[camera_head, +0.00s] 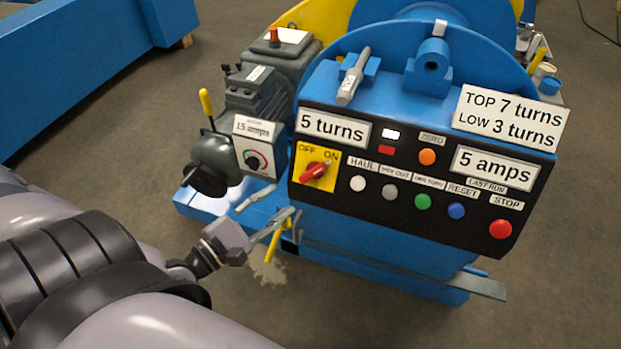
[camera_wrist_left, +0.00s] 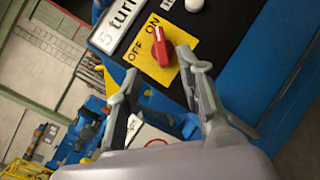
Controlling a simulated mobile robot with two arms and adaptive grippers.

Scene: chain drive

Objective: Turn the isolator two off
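A red rotary knob (camera_head: 318,171) sits on a yellow plate (camera_head: 303,190) marked OFF and ON at the left end of the black control panel. Its handle slants up and right, toward the ON mark. No label with the number two is readable on it. My left gripper (camera_head: 286,214) is below and left of the knob, apart from it. In the left wrist view the fingers of the gripper (camera_wrist_left: 158,62) are spread and empty. The red knob (camera_wrist_left: 153,52) shows beyond the fingertips, roughly between them. My right gripper is not in view.
The black panel (camera_head: 335,204) also carries several push buttons, including a red stop button (camera_head: 500,229). A grey motor unit (camera_head: 256,148) with a small dial stands left of it. A yellow lever (camera_head: 272,247) is close beside my left fingers. Open floor lies in front.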

